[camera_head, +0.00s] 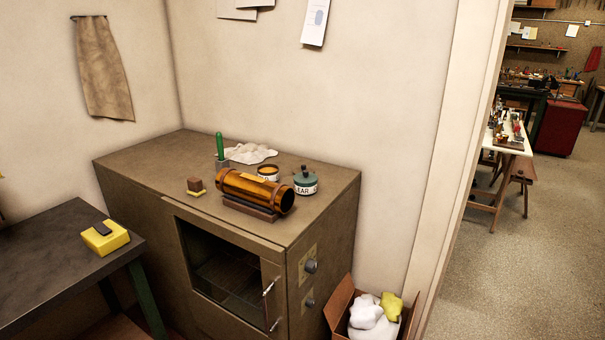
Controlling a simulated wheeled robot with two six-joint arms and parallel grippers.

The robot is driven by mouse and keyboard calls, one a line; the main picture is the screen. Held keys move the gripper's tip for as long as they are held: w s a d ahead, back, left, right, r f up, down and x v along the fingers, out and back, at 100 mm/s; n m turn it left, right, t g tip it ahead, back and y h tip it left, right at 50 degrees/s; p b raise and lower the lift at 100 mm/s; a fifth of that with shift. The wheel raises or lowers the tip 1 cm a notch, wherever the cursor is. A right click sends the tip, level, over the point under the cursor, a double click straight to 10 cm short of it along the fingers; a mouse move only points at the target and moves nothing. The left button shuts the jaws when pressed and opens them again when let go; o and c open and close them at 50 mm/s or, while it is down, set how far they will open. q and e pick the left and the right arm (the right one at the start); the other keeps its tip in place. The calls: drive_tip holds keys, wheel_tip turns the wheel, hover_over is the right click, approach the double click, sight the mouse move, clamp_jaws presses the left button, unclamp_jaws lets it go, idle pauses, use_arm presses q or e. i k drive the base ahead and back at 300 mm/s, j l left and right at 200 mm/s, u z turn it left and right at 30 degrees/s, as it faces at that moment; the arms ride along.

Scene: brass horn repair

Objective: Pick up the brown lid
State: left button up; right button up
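No piece is clearly a brown lid. The closest is a small round tin (268,173) with an amber-brown top and a pale label, standing on the brown cabinet (130,162) behind a shiny amber-brown cylinder (250,190); I cannot tell whether its top is a lid or its contents. The cylinder lies on a dark cradle (250,209) and partly hides the tin. To its right stands a grey-green can (305,181) with a dark knob and a label reading "CLEAR". A small brown block (194,184) sits on a yellow piece to the left. Neither gripper is in view.
A dark table (60,245) with a yellow block (105,240) stands left. An open cardboard box (341,302) is on the floor. Open floor (480,285) lies right, beyond the wall edge.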

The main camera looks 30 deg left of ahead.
sight(297, 170)
drive_tip(key=u, duration=0.7)
